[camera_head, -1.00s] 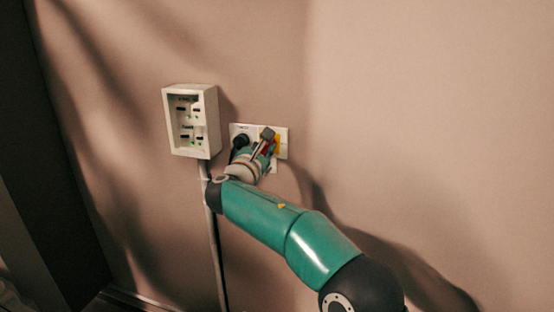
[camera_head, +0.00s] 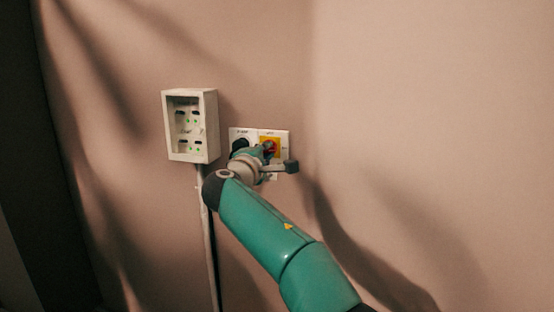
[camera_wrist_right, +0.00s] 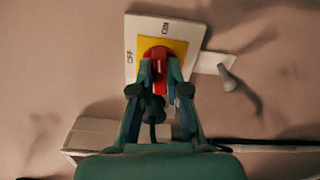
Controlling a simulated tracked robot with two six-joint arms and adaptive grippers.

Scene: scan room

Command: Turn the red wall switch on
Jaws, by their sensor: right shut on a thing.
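The red wall switch (camera_head: 271,146) sits on a yellow square of a white wall plate (camera_head: 286,139). In the right wrist view the red knob (camera_wrist_right: 158,66) has a pale mark that runs up the picture, roughly towards the ON label (camera_wrist_right: 165,28); the OFF label (camera_wrist_right: 129,57) is at the left. My right gripper (camera_wrist_right: 160,76) is shut on the red knob, one finger on each side. In the head view my right gripper (camera_head: 266,153) partly covers the knob. My left gripper is not in view.
A black round knob (camera_head: 240,145) is on the plate just left of the red switch. A white box with small green lights (camera_head: 211,120) is mounted further left, with a conduit (camera_head: 207,245) running down. The wall to the right is bare.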

